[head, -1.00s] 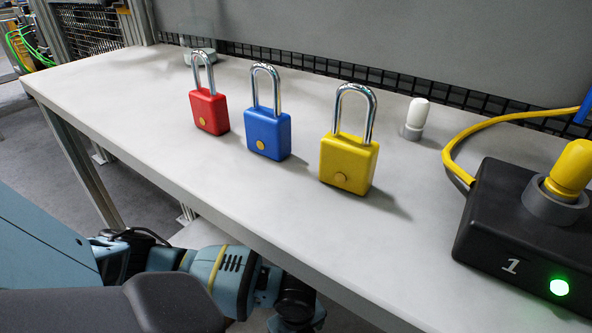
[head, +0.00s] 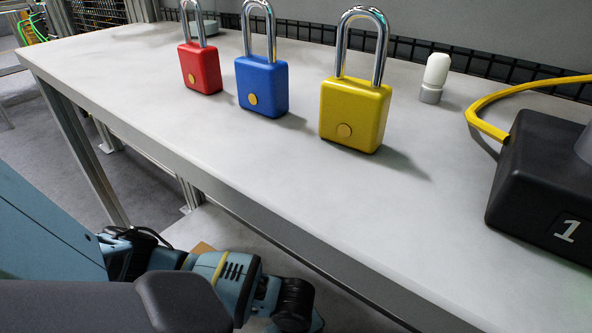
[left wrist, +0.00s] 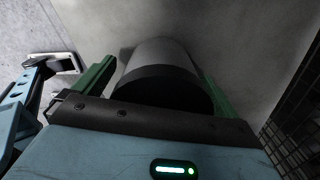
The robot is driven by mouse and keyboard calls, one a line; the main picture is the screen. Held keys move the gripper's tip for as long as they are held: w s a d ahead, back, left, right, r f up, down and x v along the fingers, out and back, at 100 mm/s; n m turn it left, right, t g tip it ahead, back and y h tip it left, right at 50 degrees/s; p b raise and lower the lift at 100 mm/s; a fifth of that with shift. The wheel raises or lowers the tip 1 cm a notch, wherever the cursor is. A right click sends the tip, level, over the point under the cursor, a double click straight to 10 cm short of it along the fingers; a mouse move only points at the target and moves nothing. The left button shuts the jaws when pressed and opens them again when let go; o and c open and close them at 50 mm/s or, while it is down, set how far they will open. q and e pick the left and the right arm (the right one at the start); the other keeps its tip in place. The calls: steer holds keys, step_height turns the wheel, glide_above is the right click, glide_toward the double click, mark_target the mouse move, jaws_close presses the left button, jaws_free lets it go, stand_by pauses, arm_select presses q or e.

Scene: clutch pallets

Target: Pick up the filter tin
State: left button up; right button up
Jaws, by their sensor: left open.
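A grey cylinder with a wide dark band, which looks like the filter tin (left wrist: 160,62), shows in the left wrist view. My left gripper (left wrist: 153,80) is open, with its green fingers on either side of the cylinder. I cannot tell whether either finger touches it. In the head view my left arm reaches below the bench's front edge, and its gripper is hidden. The tin cannot be made out there. My right gripper is not in view.
The bench top (head: 250,170) carries a red padlock (head: 200,68), a blue padlock (head: 262,88), a yellow padlock (head: 355,115), a white-capped piece (head: 435,75) and a black box (head: 540,185) marked 1. The bench's front edge lies above my left arm. The front of the top is clear.

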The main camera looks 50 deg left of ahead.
arm_select(q)
steer(key=c, duration=1.1)
steer(key=shift+c, duration=0.6)
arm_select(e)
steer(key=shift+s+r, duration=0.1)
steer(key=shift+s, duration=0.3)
arm_select(q)
steer(key=shift+r, duration=0.15)
steer(key=shift+r+p, duration=0.35)
steer(key=shift+r, duration=0.1)
step_height(320, 180, up, 3)
steer(key=shift+s+p, duration=0.15)
steer(key=shift+p, duration=0.85)
steer(key=s+a+p, duration=0.4)
steer(key=s, duration=1.1)
steer(key=shift+a+r+p, duration=0.2)
steer(key=shift+r+p, duration=0.15)
steer(key=shift+r, duration=0.1)
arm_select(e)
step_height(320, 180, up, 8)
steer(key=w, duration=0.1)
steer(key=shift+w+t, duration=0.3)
